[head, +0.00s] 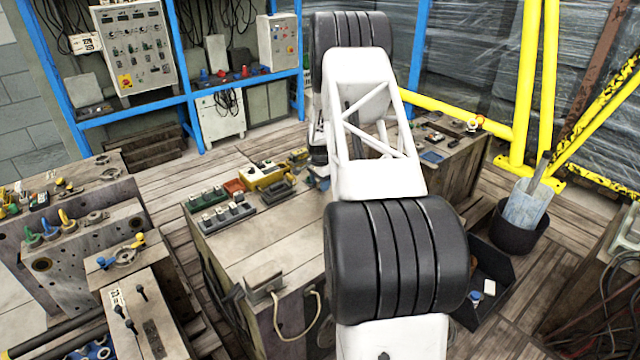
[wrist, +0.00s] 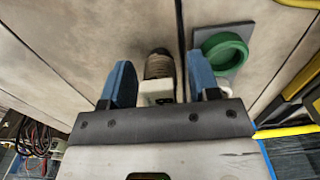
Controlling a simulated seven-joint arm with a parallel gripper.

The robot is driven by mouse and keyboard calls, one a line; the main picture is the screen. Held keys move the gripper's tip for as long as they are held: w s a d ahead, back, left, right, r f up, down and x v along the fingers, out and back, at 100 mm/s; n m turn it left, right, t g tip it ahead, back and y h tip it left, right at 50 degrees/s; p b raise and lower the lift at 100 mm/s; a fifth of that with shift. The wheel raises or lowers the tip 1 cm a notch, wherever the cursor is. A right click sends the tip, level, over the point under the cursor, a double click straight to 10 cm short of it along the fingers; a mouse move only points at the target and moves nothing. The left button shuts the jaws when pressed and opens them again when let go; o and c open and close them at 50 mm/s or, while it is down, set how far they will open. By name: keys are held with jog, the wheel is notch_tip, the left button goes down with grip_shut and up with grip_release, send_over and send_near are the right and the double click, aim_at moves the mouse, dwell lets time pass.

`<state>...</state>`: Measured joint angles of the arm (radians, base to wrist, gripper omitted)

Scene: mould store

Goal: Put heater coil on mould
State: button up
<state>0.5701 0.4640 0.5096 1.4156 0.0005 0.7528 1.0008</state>
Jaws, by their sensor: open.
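In the wrist view, my gripper (wrist: 160,78) is open, with blue fingers apart. A short ribbed brownish cylinder with a white block at its near end, apparently the heater coil (wrist: 159,68), shows between the fingers, with gaps visible on both sides. It is over or on a pale worn surface (wrist: 70,50) with a dark seam; contact is hard to tell. In the head view, a large block, apparently a mould (head: 262,232), stands in the middle. My arm hides most of my gripper and the coil there.
A green ring (wrist: 224,50) on a grey plate lies right of the right finger. Connector blocks (head: 222,214) and a yellow part (head: 264,175) sit on the middle block's far side. More mould blocks (head: 80,235) stand left. A black bin (head: 490,282) is at right.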

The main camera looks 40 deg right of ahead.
notch_tip(320, 180, up, 12)
jog(key=shift+r, duration=0.1)
dwell(0.6)
jog(key=shift+a, duration=0.1)
dwell(0.4)
jog(key=s+a+r+n, duration=0.3)
jog(key=s+a+r, duration=0.3)
jog(key=a+r, duration=0.3)
jog(key=s+a+r+n+t, duration=0.1)
jog(key=s+a+r+n, duration=0.35)
jog(key=a, duration=0.75)
jog(key=s+a+r+n, duration=0.1)
jog(key=s+a+r, duration=0.5)
jog(key=a+r, duration=0.4)
jog(key=s+a+n, duration=0.3)
jog(key=s+a, duration=0.3)
jog(key=s, duration=0.4)
jog(key=s+a+n+t, duration=0.1)
jog(key=s+a+n, duration=0.2)
jog(key=s+a, duration=0.3)
jog(key=s+a+n, duration=0.3)
jog(key=s+a, duration=0.3)
jog(key=s, duration=0.9)
jog(key=shift+s+r+t, duration=0.25)
jog(key=shift+r+t, duration=0.05)
